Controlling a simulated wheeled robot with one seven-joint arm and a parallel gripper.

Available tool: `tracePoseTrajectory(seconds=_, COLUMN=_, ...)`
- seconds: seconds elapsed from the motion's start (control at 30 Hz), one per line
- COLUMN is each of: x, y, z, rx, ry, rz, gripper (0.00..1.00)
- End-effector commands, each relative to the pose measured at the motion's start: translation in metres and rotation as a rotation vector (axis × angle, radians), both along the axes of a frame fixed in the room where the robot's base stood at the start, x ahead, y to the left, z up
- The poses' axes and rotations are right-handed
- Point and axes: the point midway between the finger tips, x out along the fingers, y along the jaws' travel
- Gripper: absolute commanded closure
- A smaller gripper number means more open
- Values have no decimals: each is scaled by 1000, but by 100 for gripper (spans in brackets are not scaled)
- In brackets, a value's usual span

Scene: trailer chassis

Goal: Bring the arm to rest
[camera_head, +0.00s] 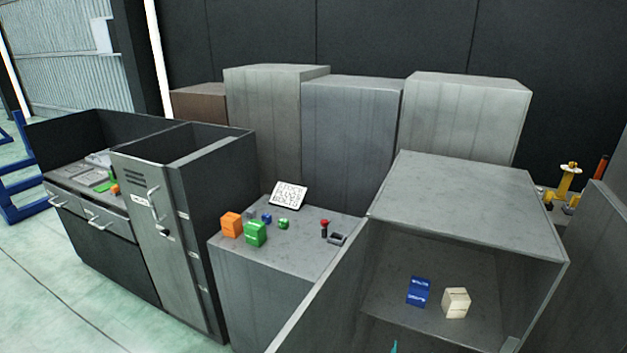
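My gripper is not seen in the head view, and no part of my arm can be made out for sure. A small teal tip (394,346) shows at the bottom edge; I cannot tell what it belongs to. An open-fronted grey box (455,185) at the right holds a blue block (418,291) and a cream block (456,302) on its floor.
A grey pedestal (300,255) carries an orange block (231,224), a green block (255,233), small parts and a lettered sign (288,194). A grey locker (165,230) and a drawer bench (95,225) stand left. Tall grey boxes (350,130) stand behind. The floor (50,300) at lower left is clear.

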Motion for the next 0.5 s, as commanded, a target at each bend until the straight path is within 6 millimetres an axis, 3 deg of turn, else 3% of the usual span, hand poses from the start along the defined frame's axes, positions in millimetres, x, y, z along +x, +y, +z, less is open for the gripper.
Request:
tracePoseTrajectory(seconds=0.17, x=-32, y=39, z=-24, rx=4, ry=-6, rz=23, gripper=27)
tracePoseTrajectory(seconds=0.5, x=-130, y=134, z=-54, rx=1, ry=-36, rz=93, gripper=27)
